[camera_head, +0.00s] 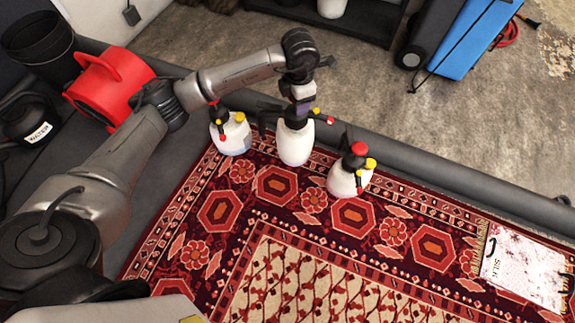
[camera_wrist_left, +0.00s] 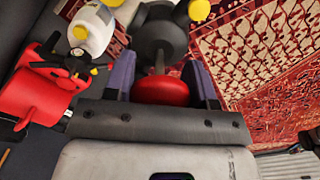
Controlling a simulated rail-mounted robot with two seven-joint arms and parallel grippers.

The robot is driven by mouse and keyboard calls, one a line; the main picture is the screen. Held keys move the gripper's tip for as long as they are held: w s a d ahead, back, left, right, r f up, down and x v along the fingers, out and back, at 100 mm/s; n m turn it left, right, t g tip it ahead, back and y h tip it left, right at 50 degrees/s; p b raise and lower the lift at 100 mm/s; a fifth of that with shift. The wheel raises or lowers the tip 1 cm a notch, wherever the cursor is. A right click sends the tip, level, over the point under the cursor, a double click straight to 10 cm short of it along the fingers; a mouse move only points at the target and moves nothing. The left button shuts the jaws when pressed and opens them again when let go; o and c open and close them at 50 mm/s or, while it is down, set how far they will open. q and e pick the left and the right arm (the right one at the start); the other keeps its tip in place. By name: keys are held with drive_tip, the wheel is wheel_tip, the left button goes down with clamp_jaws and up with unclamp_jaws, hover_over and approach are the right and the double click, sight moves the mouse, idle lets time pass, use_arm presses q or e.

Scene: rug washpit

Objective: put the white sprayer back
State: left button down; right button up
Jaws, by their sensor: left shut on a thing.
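Three white sprayers with black tops and red and yellow fittings are along the far edge of the patterned rug. My left gripper (camera_head: 296,106) is directly over the middle sprayer (camera_head: 294,144). In the left wrist view its fingers (camera_wrist_left: 163,88) are shut around the red knob and black neck of this sprayer's top (camera_wrist_left: 160,38). The sprayer looks upright; I cannot tell whether its base touches the rug. The left sprayer (camera_head: 229,136) and the right sprayer (camera_head: 345,182) stand apart on either side. My right gripper is not in view.
The red rug (camera_head: 330,245) fills the foreground. A red blower (camera_head: 112,88), a black bucket (camera_head: 40,42) and a labelled dark container (camera_head: 30,118) are at left. A white sheet marked SILK (camera_head: 525,265) lies at right. A dark raised edge (camera_head: 440,180) runs behind the sprayers.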

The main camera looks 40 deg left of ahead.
sight(290, 106)
use_arm(q)
drive_tip(key=f+n, duration=0.1)
drive_tip(key=a+f+n+b, duration=0.1)
drive_tip(key=f, duration=0.1)
drive_tip(key=a+f+n, duration=0.1)
drive_tip(key=n, duration=0.1)
drive_tip(key=shift+a+f+b, duration=0.1)
drive_tip(key=shift+f+b, duration=0.1)
drive_tip(key=shift+b, duration=0.2)
drive_tip(key=shift+a+f+n, duration=0.2)
drive_tip(key=shift+f+n, duration=0.3)
drive_tip(key=shift+f, duration=0.1)
wheel_tip(290, 106, down, 9)
drive_tip(key=b, duration=0.5)
drive_tip(key=shift+f, duration=0.2)
drive_tip(key=shift+f, duration=0.15)
drive_tip(key=shift+c, duration=2.3)
unclamp_jaws()
